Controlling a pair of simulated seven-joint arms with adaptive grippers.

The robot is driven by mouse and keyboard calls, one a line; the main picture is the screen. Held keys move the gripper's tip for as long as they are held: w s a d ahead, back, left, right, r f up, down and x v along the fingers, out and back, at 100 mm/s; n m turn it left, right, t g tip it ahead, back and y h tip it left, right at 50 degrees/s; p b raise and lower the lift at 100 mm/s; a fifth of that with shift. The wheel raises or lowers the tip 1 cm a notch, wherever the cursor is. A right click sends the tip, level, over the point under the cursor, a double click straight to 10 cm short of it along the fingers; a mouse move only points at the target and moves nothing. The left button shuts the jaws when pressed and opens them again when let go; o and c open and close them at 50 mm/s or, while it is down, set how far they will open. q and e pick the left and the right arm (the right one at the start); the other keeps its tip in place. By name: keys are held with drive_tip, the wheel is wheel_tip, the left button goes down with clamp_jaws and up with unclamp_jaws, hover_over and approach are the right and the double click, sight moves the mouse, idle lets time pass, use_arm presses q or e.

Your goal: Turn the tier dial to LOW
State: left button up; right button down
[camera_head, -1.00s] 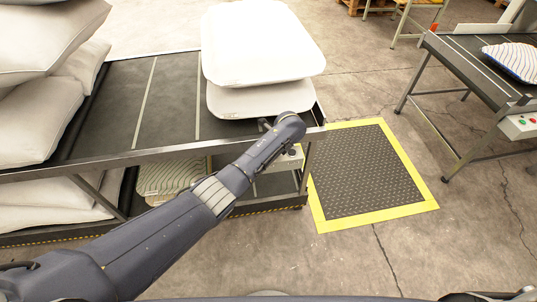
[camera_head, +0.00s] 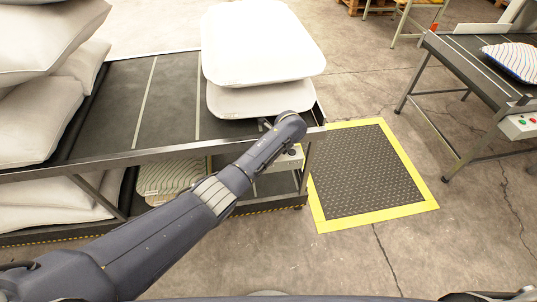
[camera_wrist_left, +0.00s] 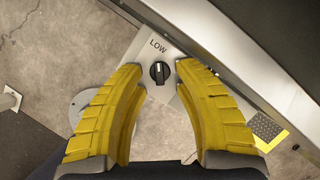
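The tier dial (camera_wrist_left: 159,72) is a black knob with a white pointer line on a light grey panel (camera_wrist_left: 137,50). In the left wrist view it sits between and just beyond my left gripper's yellow fingertips. The word LOW is printed above it. My left gripper (camera_wrist_left: 159,75) is open, with a finger on each side of the knob and gaps showing. In the head view my left arm hides most of the gripper, and part of the panel (camera_head: 290,161) shows at the table's right end. My right gripper is not in view.
A table (camera_head: 160,97) carries two stacked white pillows (camera_head: 262,45) beside the dial's end. More pillows (camera_head: 40,120) are piled at left. A yellow-edged mat (camera_head: 366,172) lies on the floor. Another table with a striped pillow (camera_head: 515,60) stands at right.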

use_arm(q)
drive_tip(key=shift+v, duration=3.5)
